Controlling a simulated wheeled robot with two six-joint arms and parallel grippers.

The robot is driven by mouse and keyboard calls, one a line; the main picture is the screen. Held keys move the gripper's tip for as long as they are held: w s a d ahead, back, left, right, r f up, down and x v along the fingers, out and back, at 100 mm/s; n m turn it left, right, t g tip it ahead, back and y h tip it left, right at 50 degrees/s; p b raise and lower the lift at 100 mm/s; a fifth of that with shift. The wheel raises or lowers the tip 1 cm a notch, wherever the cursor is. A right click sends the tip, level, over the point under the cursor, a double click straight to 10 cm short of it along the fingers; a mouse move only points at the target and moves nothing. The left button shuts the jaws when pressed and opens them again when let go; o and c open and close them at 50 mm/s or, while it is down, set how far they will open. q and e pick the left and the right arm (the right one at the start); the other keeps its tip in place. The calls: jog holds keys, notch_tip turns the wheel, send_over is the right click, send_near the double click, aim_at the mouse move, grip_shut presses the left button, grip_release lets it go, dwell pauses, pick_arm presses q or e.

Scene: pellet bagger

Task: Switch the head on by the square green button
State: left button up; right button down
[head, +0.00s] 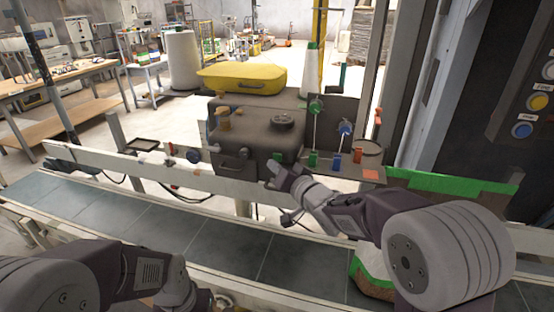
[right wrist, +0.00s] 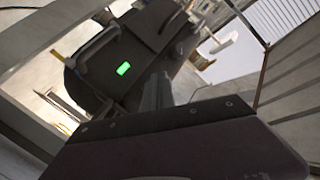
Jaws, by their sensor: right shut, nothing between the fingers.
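The dark machine head (head: 255,138) stands behind the conveyor in the head view. Its front face also shows in the right wrist view (right wrist: 118,82), with a square green button (right wrist: 123,69) bright on it. In the head view a small green patch (head: 277,157) shows on that face, just above my right gripper (head: 274,172). My right gripper is shut and empty, close to the front of the head. In the right wrist view its fingers (right wrist: 158,92) lie to the right of and below the button; I cannot tell whether they touch the head. My left gripper is out of view; only its arm shows.
A conveyor belt (head: 145,225) with a pale rail (head: 190,181) runs in front. Levers with green and blue knobs (head: 345,128) stand right of the head. A yellow case (head: 243,78) lies behind it.

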jog(key=s, duration=0.2)
jog(key=s+a+b, duration=0.1)
jog(key=s+b, duration=0.1)
jog(key=s, duration=0.1)
jog(key=shift+s+a, duration=0.3)
jog(key=shift+a, duration=0.1)
jog(key=d+m+h+p, duration=0.2)
jog(key=d+h+p, duration=0.15)
jog(key=d, duration=0.45)
jog(key=s+d+f+g+h+p, duration=0.25)
jog(key=s+d+f+g, duration=0.3)
jog(key=d+f, duration=0.45)
jog(key=s+f+n+g, duration=0.2)
jog(key=s+f+g, duration=0.2)
jog(key=s, duration=0.5)
jog(key=s+f+n+g+h, duration=0.1)
jog(key=s+f+g, duration=0.3)
jog(key=s, duration=0.5)
jog(key=shift+f+n, duration=0.4)
jog(key=shift+f, duration=0.5)
